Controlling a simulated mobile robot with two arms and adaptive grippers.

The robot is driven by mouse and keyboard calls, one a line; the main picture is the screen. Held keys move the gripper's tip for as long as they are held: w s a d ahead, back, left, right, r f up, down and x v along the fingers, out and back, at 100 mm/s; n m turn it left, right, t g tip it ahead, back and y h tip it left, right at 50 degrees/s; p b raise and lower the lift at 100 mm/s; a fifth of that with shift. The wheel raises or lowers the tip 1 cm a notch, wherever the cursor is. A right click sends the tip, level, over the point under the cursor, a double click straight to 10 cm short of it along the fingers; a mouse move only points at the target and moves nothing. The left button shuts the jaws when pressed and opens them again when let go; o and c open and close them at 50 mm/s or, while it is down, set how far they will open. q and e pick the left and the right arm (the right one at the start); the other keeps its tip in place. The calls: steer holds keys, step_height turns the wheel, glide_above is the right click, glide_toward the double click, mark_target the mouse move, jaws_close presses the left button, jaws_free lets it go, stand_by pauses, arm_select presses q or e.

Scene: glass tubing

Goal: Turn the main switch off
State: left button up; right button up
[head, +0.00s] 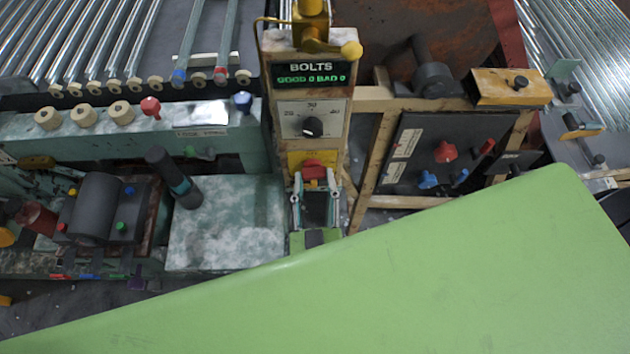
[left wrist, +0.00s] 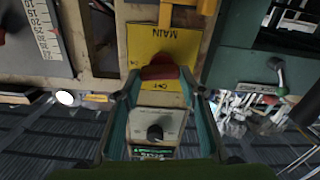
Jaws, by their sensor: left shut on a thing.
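The main switch is a red handle (head: 314,171) on a yellow plate (head: 296,160) at the front of the control post. In the left wrist view the red switch handle (left wrist: 160,73) sits on the yellow plate (left wrist: 139,43), which bears the word MAIN. My left gripper (head: 315,180) is shut on the red handle, with one finger on each side of it; the fingers also show in the left wrist view (left wrist: 160,84). Part of the handle is hidden between the fingertips. My right gripper is not in view.
Above the switch on the post are a dial (head: 312,126) and a BOLTS display (head: 311,73). A green-white bench (head: 228,230) stands to the left, and a dark panel with coloured knobs (head: 413,185) to the right. A large green surface fills the foreground.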

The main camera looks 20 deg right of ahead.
arm_select(q)
steer(key=n, duration=0.4)
steer(key=shift+n, duration=0.3)
steer(key=n, duration=0.3)
steer(key=shift+w+a+n, duration=0.1)
steer(key=shift+a+n, duration=0.05)
steer(key=shift+n, duration=0.15)
steer(key=n+b, duration=0.1)
steer(key=n, duration=0.4)
steer(key=shift+a+n+b, duration=0.1)
steer(key=shift+n+b, duration=0.25)
steer(key=shift+n, duration=1.05)
steer(key=o, duration=1.1)
steer(key=shift+w, duration=0.1)
